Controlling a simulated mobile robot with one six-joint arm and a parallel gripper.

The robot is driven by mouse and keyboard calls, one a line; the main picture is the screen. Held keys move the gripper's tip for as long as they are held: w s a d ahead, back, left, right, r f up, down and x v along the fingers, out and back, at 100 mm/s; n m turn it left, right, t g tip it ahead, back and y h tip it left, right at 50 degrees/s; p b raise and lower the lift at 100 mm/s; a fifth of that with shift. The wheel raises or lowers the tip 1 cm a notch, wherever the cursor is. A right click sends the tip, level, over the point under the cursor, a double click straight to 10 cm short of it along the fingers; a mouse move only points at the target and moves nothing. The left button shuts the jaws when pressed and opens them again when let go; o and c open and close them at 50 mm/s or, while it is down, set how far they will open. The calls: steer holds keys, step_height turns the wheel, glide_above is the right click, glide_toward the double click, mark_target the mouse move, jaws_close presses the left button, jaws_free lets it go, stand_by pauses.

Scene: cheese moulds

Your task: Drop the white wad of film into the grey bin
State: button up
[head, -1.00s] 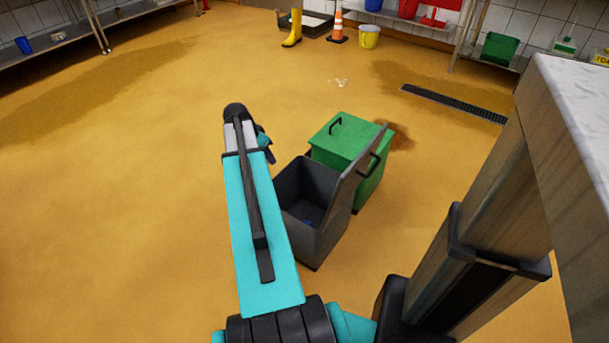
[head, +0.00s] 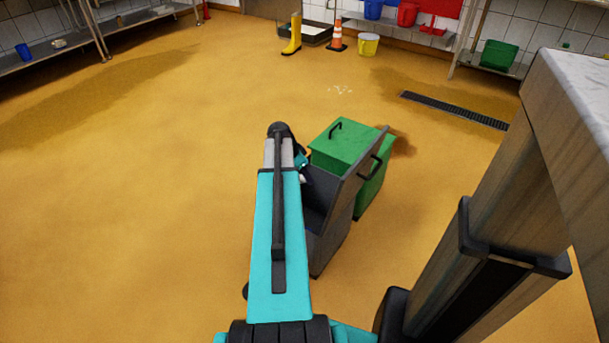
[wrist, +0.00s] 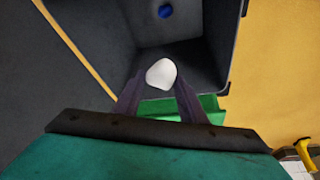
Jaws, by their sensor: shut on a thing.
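In the wrist view my gripper (wrist: 160,98) is shut on the white wad of film (wrist: 161,72), which shows between its fingertips. The grey bin (wrist: 218,45) lies beneath, its inside in view, and the wad appears over its opening. A blue thing (wrist: 165,12) lies inside the bin. In the head view the grey bin (head: 329,232) stands with its lid (head: 355,175) raised. My arm covers the bin's left part, and the wad and fingertips are hidden there.
A green bin (head: 342,148) with a closed lid stands just behind the grey bin. A steel leg and a pale tabletop (head: 580,110) rise at the right. A floor drain (head: 455,110) lies beyond. The floor at the left is clear.

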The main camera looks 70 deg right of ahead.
steer(key=shift+f, duration=0.1)
steer(key=shift+f+b, duration=2)
steer(key=shift+f, duration=0.9)
steer(key=o, duration=1.1)
steer(key=shift+r, duration=0.1)
steer(key=p+v, duration=0.3)
steer(key=v, duration=1)
steer(key=shift+w+a+r+p, duration=0.15)
steer(key=shift+r+p, duration=0.15)
steer(key=shift+w, duration=0.1)
